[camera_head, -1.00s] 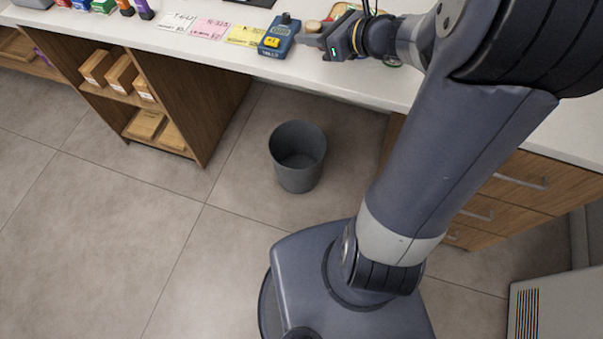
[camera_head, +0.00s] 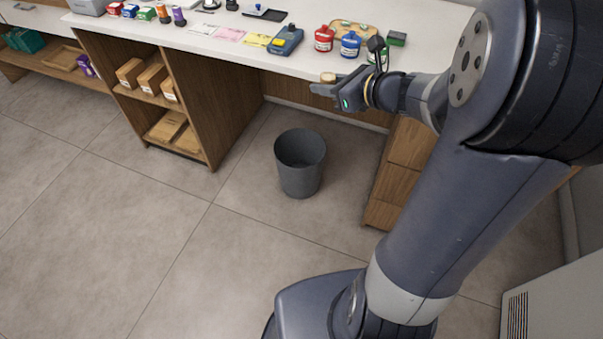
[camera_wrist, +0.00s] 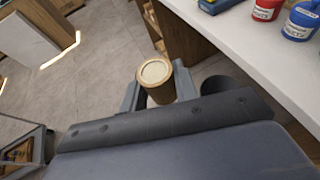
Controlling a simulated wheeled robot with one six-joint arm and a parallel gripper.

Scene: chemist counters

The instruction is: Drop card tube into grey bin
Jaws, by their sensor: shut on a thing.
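The card tube (camera_wrist: 155,76) is brown with a pale round end, and my gripper (camera_wrist: 158,88) is shut on it in the wrist view. In the head view the tube's end (camera_head: 328,78) shows small between the fingers of my gripper (camera_head: 325,88), in front of the counter's front edge. The grey bin (camera_head: 300,178) is a round, open-topped bin on the floor, below and slightly left of my gripper. Its inside looks empty from here. In the wrist view a part of the dark bin (camera_wrist: 217,88) shows just right of the gripper, partly hidden by it.
The white counter (camera_head: 230,50) carries a blue card terminal (camera_head: 286,40), a red jar (camera_head: 324,38), a blue jar (camera_head: 350,44) and paper slips. Shelves with boxes (camera_head: 152,78) stand left of the bin, wooden drawers (camera_head: 405,150) right. Floor around the bin is clear.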

